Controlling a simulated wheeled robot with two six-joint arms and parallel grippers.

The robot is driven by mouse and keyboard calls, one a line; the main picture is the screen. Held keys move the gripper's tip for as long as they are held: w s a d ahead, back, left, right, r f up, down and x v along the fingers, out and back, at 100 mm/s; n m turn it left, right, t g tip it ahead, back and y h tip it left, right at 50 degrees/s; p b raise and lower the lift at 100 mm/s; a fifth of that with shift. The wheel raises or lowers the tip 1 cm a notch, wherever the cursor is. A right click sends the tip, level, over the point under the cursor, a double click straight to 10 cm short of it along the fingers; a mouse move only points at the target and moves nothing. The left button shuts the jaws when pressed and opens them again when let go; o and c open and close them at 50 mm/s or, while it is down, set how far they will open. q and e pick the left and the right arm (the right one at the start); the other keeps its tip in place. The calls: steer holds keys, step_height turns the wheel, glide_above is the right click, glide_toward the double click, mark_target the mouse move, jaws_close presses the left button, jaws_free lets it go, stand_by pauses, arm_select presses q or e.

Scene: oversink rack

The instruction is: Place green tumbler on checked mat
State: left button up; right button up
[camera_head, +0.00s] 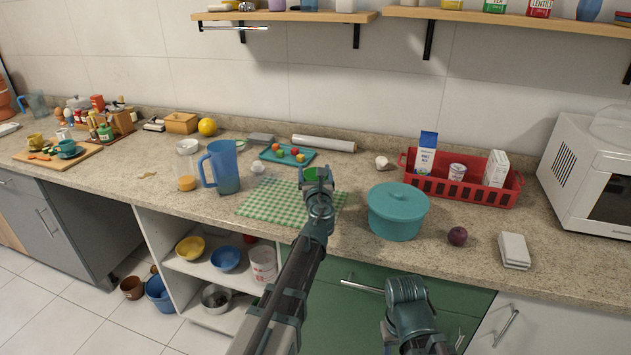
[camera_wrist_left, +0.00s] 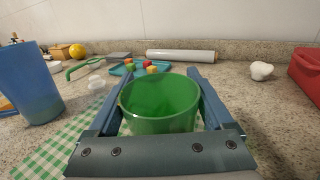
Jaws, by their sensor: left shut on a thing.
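The green tumbler (camera_wrist_left: 160,104) is held upright between the two fingers of my left gripper (camera_wrist_left: 160,100), its open mouth facing up. In the head view the tumbler (camera_head: 309,174) is mostly hidden behind the left gripper (camera_head: 318,177), at the far right part of the green-and-white checked mat. The mat (camera_head: 270,206) lies flat on the counter; in the wrist view it (camera_wrist_left: 62,145) shows to the left of the tumbler. The tumbler's base is hidden, so I cannot tell whether it touches anything. My right gripper is not in view; only part of that arm shows.
A blue pitcher (camera_head: 222,168) stands left of the mat. A teal tray (camera_head: 287,155) with small blocks lies behind it. A lidded teal pot (camera_head: 397,211) stands to the right, and a red basket (camera_head: 462,187) with cartons is behind the pot. The mat's visible surface is clear.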

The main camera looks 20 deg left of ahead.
arm_select(q)
steer(key=shift+f, duration=0.45)
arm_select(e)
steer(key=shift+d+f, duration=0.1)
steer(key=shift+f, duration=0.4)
arm_select(q)
steer(key=shift+f, duration=0.1)
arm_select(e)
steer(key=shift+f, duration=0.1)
arm_select(q)
steer(key=shift+f+b, duration=0.15)
steer(key=shift+b, duration=0.15)
steer(key=o, duration=1.2)
steer(key=shift+r, duration=0.2)
steer(key=shift+s+r+p, duration=0.1)
steer(key=shift+p, duration=0.2)
steer(key=v, duration=1.2)
